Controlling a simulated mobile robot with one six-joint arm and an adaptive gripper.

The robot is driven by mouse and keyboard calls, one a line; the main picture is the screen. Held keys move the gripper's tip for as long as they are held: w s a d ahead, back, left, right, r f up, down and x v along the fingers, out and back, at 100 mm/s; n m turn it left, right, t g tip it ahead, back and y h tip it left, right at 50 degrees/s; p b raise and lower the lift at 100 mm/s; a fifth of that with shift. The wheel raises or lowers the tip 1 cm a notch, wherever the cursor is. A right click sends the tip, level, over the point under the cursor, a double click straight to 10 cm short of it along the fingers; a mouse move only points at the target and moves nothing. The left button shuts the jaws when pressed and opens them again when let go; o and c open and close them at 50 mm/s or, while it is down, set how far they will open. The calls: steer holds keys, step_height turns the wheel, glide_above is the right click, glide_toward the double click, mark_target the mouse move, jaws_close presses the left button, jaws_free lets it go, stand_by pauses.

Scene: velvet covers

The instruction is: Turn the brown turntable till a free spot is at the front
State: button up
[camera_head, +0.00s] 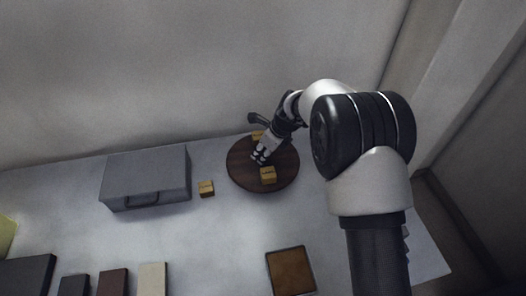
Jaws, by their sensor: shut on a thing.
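The brown turntable (240,176) is a round dark wooden disc on the grey table, right of the grey box. A yellow block (268,175) sits on its front part, toward the right. Another yellow block (257,135) shows at its back edge, partly hidden by my gripper. My gripper (259,158) is over the middle of the turntable, pointing down and left. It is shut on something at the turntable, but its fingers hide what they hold. The left and front-left parts of the disc look bare.
A grey box with a handle (146,175) stands left of the turntable, with a small yellow block (206,188) between them. A brown square tray (290,271) lies near the front. Several dark and pale slabs (112,282) stand at the front left. The table's middle is clear.

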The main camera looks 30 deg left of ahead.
jaws_close()
